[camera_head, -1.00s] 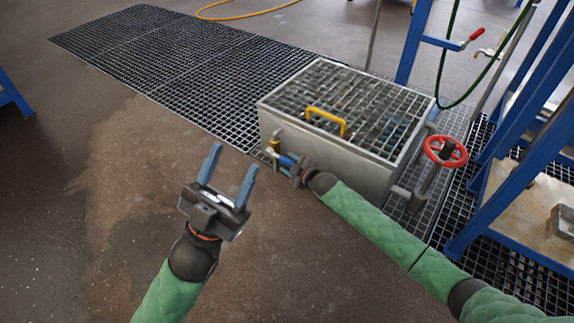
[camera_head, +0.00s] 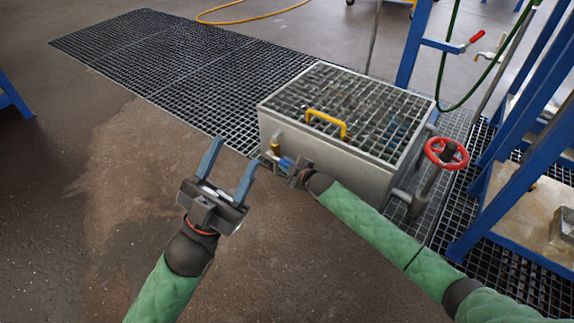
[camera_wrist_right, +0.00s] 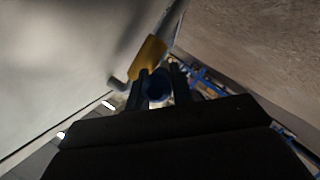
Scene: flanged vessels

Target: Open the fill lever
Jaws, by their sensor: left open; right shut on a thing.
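A small brass valve (camera_head: 275,149) sits at the left front corner of the grey grated tank (camera_head: 325,150). Its blue lever handle is mostly covered by my right gripper (camera_head: 286,164), which is shut on it close to the tank's front wall. In the right wrist view, the blue lever end (camera_wrist_right: 157,86) shows between the two dark fingers, below the yellow-brass valve body (camera_wrist_right: 148,56). The lever's exact angle is hard to tell. My left gripper (camera_head: 229,165) is open and empty, above the bare floor left of the tank.
A yellow handle (camera_head: 326,121) stands on the tank's grate. A red handwheel (camera_head: 446,153) is at its right side. Blue frames (camera_head: 530,145) stand at the right, with a green hose (camera_head: 442,75) and a red-handled tap (camera_head: 471,39).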

